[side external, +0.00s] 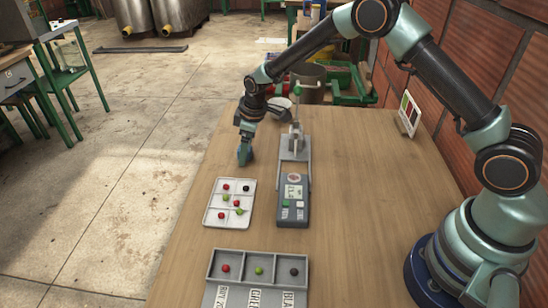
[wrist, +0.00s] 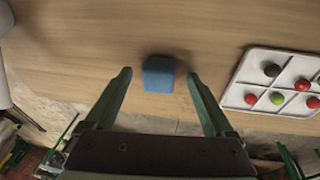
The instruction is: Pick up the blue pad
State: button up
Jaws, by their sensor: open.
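The blue pad (wrist: 159,74) is a small block lying on the wooden table in the wrist view. My gripper (wrist: 160,72) is open, with one green finger on each side of the pad in the picture. Gaps show between the pad and both fingers, and I cannot tell how far above the table the tips are. In the side external view my gripper (side external: 245,155) points down near the table's left edge. The pad cannot be made out there, as the gripper hides that spot.
A white sectioned tray (side external: 212,204) with red, green and black balls lies nearby. A labelled three-part sorting tray (side external: 240,268) is at the front. A small card (side external: 409,113) stands right. The table's right middle is clear.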

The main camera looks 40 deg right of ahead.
jog(key=shift+f, duration=0.15)
jog(key=c, duration=1.4)
notch_tip(320, 180, up, 20)
